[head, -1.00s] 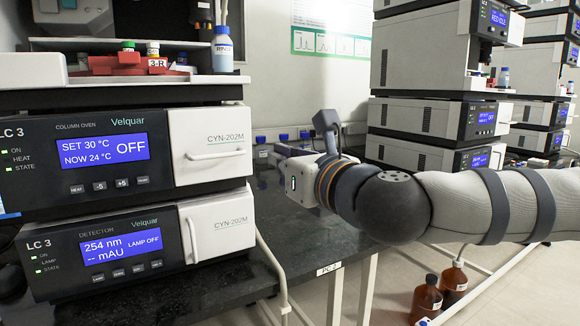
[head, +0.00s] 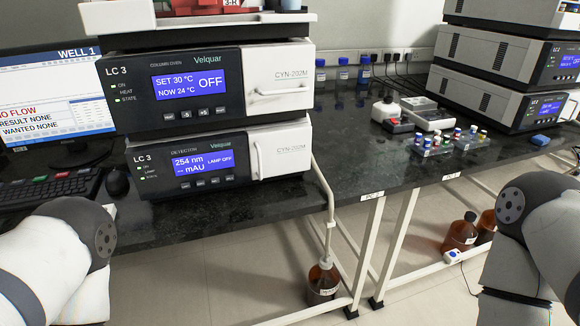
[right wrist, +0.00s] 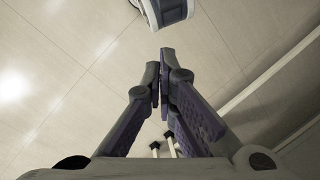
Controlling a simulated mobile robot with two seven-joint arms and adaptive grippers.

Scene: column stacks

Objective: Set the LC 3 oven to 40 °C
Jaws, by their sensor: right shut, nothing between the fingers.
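The LC 3 column oven (head: 222,60) stands on the left in the head view, on top of the LC 3 detector (head: 228,144). Its blue display (head: 189,86) reads SET 30 °C, NOW 24 °C and OFF. A row of small dark buttons (head: 188,113) lies below the display; one looks marked -5 and one +5. The oven's white door (head: 277,82) is closed. My right gripper (right wrist: 161,70) is shut and empty in the right wrist view, above bare floor and away from the oven. In the head view only parts of my arms show at the lower corners; my left gripper is out of the picture.
A monitor (head: 62,95), keyboard (head: 50,188) and mouse (head: 117,182) are left of the stack. A vial rack (head: 450,145) and another instrument stack (head: 495,95) are on the right. Brown bottles (head: 322,284) stand below the bench.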

